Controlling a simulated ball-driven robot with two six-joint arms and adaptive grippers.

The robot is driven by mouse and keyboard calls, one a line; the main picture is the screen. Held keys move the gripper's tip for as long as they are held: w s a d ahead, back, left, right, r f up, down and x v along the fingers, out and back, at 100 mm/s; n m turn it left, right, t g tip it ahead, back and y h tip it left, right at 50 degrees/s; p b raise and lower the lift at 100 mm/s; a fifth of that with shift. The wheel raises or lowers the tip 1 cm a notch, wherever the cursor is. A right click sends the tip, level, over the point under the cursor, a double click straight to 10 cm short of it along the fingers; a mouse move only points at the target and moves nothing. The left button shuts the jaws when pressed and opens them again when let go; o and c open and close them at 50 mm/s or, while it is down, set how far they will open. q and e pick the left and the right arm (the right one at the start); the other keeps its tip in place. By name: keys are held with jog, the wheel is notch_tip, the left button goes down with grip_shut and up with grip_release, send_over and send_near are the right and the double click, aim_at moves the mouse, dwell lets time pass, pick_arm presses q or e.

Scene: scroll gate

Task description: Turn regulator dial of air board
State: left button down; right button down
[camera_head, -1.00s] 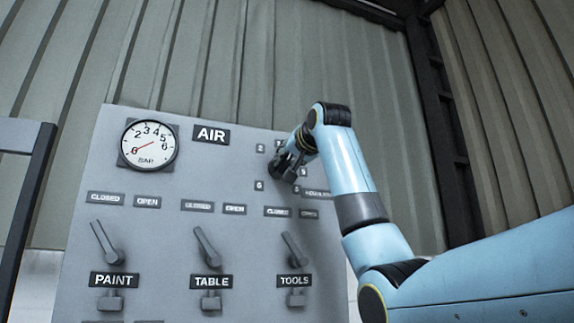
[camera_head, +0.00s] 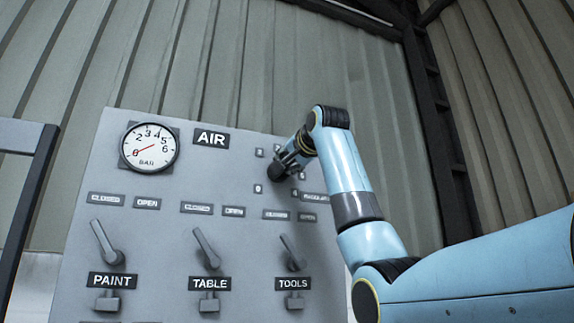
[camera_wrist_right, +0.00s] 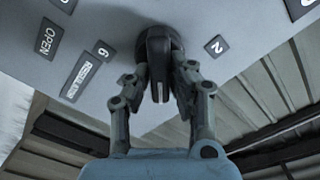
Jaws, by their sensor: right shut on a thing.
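The grey air board (camera_head: 165,245) fills the middle of the head view, with an AIR label (camera_head: 211,138) at its top. The dark round regulator dial (camera_wrist_right: 159,50) shows in the right wrist view, with a ridged grip across it. My right gripper (camera_wrist_right: 160,78) is shut on that grip, one finger on each side. In the head view my right gripper (camera_head: 288,162) covers most of the dial at the board's upper right. The pressure gauge (camera_head: 149,146) has a red needle pointing near 0. My left gripper is not in view.
Number plates ring the dial, including a 2 (camera_wrist_right: 217,45). Below are three levers over the PAINT (camera_head: 112,281), TABLE (camera_head: 210,284) and TOOLS (camera_head: 293,284) labels, all tilted to the upper left. A dark frame (camera_head: 40,175) stands at the left. Corrugated walls lie behind.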

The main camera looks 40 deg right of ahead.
jog(key=c, duration=1.2)
grip_release()
jog(key=shift+s, duration=0.25)
jog(key=v, duration=1.1)
jog(key=shift+s, duration=0.3)
